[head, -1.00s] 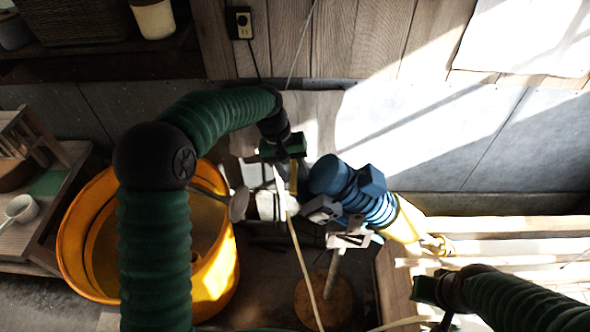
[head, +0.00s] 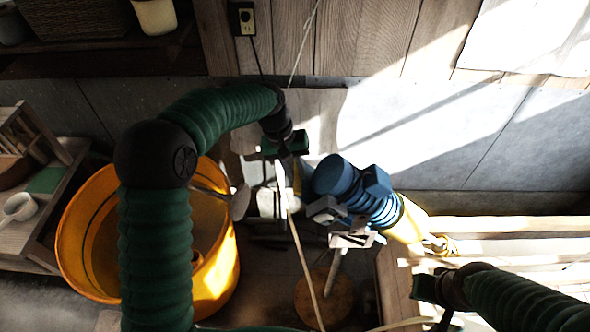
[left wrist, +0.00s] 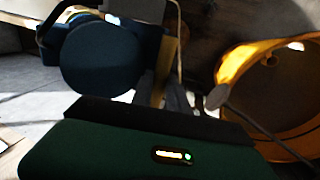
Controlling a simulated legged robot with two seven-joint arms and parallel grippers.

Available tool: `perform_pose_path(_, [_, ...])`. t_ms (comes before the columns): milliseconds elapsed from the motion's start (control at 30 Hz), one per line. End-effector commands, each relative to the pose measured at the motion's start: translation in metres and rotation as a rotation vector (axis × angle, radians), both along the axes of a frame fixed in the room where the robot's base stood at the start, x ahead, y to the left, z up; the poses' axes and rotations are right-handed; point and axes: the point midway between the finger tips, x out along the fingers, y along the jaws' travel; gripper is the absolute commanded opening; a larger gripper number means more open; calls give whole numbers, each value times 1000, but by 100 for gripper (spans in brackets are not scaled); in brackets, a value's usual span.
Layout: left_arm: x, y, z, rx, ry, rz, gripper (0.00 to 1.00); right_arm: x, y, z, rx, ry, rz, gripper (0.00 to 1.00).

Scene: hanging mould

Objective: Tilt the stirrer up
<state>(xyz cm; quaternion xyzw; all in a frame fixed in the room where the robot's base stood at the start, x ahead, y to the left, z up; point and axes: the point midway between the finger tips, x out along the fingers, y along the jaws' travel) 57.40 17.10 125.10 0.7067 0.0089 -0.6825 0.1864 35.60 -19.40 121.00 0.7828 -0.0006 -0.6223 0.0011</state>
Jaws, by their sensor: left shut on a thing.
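The stirrer's blue motor (head: 337,176) sits tilted at the middle of the head view, above a grey clamp (head: 352,239) and beside a yellow section (head: 408,226). It also fills the upper left of the left wrist view (left wrist: 105,58). My left gripper (head: 288,178) is just left of the motor, shut on a narrow yellow bar (left wrist: 169,62). I cannot tell how this bar joins the stirrer. A grey shaft (head: 333,268) runs down below the clamp. My right gripper (head: 430,290) is at the lower right, well apart from the motor; its fingers are hard to make out.
A large orange tub (head: 75,240) stands at the left, with a metal rod ending in a pale disc (head: 240,202) at its rim. A round wooden piece (head: 325,300) lies below the shaft. A thin pale cord (head: 302,262) hangs in front. Wooden slats (head: 500,246) lie right.

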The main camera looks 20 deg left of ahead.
Motion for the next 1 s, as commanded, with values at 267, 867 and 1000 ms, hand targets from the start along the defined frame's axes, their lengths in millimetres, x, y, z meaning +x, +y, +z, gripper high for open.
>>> perform_pose_path(267, [-3,2,-3,3,11,-1,0,0,0,0,0,0,0,0])
perform_pose_path(867, [-5,5,-9,-10,14,0,0,0,0,-5,0,0,0,0])
perform_pose_path(1000, [-10,22,-36,-99,-6,7,0,0,0,-29,0,0,0,0])
